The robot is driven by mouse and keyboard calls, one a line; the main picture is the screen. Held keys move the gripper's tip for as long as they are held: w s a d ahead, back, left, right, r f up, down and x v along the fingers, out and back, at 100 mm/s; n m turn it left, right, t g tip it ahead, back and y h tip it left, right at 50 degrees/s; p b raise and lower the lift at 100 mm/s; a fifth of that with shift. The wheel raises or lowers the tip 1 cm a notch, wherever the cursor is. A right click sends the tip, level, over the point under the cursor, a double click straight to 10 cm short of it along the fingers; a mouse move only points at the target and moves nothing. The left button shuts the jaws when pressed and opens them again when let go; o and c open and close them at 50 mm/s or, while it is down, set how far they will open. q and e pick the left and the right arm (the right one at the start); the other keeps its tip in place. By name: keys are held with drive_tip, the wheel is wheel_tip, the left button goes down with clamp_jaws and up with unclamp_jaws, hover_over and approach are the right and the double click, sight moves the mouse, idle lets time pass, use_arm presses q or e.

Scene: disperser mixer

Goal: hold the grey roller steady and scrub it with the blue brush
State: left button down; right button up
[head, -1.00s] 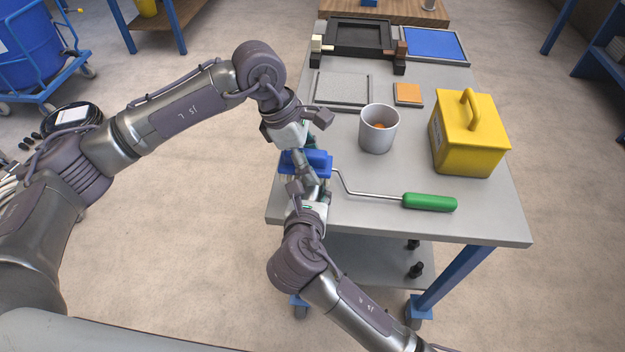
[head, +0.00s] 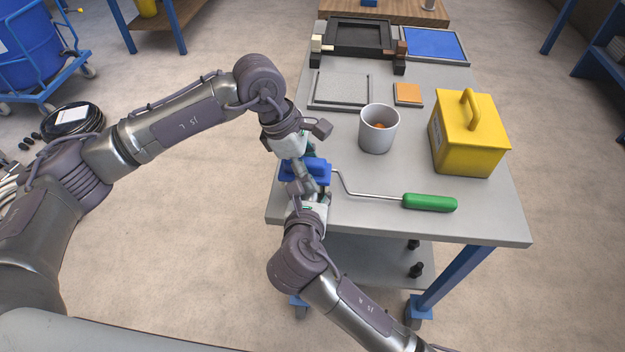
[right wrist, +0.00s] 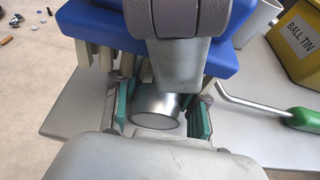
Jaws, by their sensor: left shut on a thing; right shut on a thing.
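The grey roller (right wrist: 158,108) shows in the right wrist view as a smooth metal cylinder with its round end facing me. My right gripper (right wrist: 158,117) has its green pads on either side of it, shut on it. In the head view the roller is mostly hidden under the brush; its bent metal rod and green handle (head: 430,202) lie to the right over the table. The blue brush (head: 318,170), with pale bristles (right wrist: 102,57), lies across the top of the roller; whether the bristles touch it is hidden. My left gripper (head: 298,160) is shut on the brush from above.
An orange pad (head: 408,93), a grey tray (head: 342,103) and a black frame (head: 360,52) lie further back.

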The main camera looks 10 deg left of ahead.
sight(309, 197)
use_arm(q)
drive_tip(key=c, duration=1.9)
unclamp_jaws()
drive_tip(key=shift+s+f, duration=0.15)
drive_tip(key=shift+s, duration=0.85)
drive_tip(key=shift+s+f, duration=0.1)
drive_tip(key=shift+s, duration=0.85)
drive_tip(key=shift+o, duration=0.5)
drive_tip(key=shift+s+d, duration=0.1)
drive_tip(key=shift+s, duration=0.35)
drive_tip(key=shift+r, duration=0.1)
drive_tip(key=shift+w+r, duration=0.1)
drive_tip(key=shift+w, duration=0.55)
drive_tip(key=shift+c, duration=0.4)
drive_tip(key=shift+w+d, duration=0.1)
drive_tip(key=shift+w, duration=0.95)
clamp_jaws()
drive_tip(key=shift+w, duration=0.75)
drive_tip(key=shift+w+a+r, duration=0.1)
drive_tip(key=shift+a+r, duration=0.05)
drive_tip(key=shift+a, duration=0.05)
